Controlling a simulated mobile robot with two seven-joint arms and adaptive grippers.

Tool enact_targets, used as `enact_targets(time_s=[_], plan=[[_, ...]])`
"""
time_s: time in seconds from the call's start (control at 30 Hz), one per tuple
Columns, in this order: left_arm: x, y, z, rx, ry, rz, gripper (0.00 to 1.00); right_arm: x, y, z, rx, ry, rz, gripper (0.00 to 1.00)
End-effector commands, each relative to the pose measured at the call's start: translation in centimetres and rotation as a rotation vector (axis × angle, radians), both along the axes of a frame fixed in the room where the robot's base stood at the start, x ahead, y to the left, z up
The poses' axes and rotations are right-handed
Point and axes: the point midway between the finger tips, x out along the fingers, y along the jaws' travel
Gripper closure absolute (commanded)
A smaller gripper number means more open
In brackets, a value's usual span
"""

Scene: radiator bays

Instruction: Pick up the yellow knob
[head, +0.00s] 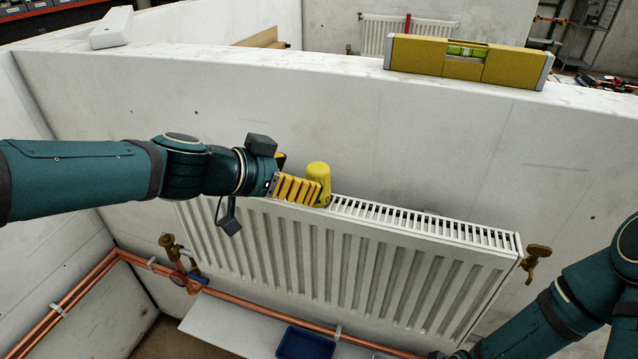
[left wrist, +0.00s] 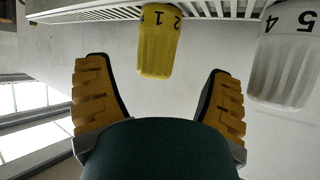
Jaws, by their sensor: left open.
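The yellow knob (head: 318,176) stands upright on the left part of the white radiator's (head: 430,222) slotted top. My left gripper (head: 303,183) reaches it from the left; its near finger overlaps the knob's lower part in the head view. In the left wrist view the yellow knob (left wrist: 158,45), marked with digits, shows upside down ahead of the gap between the two spread fingers of my left gripper (left wrist: 158,78). The jaws are open and hold nothing. A white knob (left wrist: 286,58) with digits is to the right there.
A yellow spirit level (head: 466,61) and a white block (head: 112,27) lie on the wall top. Copper pipes (head: 75,296) run low at left. Brass valves (head: 535,262) flank the radiator. A blue tray (head: 305,343) lies below on a white surface.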

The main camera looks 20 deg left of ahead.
Motion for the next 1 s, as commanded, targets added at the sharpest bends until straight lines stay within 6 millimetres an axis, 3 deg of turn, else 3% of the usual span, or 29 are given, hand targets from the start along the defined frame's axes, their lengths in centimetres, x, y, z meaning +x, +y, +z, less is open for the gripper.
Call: enact_targets(time_s=[0.6,0.9,1.0], plan=[[4.6,-3.8,-2.4,-0.001,0.002,-0.001,0.19,-0.1,0.0,-0.5,0.000,0.003,0.002,0.53],[4.8,-3.9,-2.4,0.000,0.000,0.000,0.19,-0.2,0.0,-0.5,0.000,0.004,0.003,0.53],[4.8,-3.9,-2.5,0.000,0.000,0.000,0.54,-0.2,0.0,-0.5,0.000,0.004,0.003,0.53]])
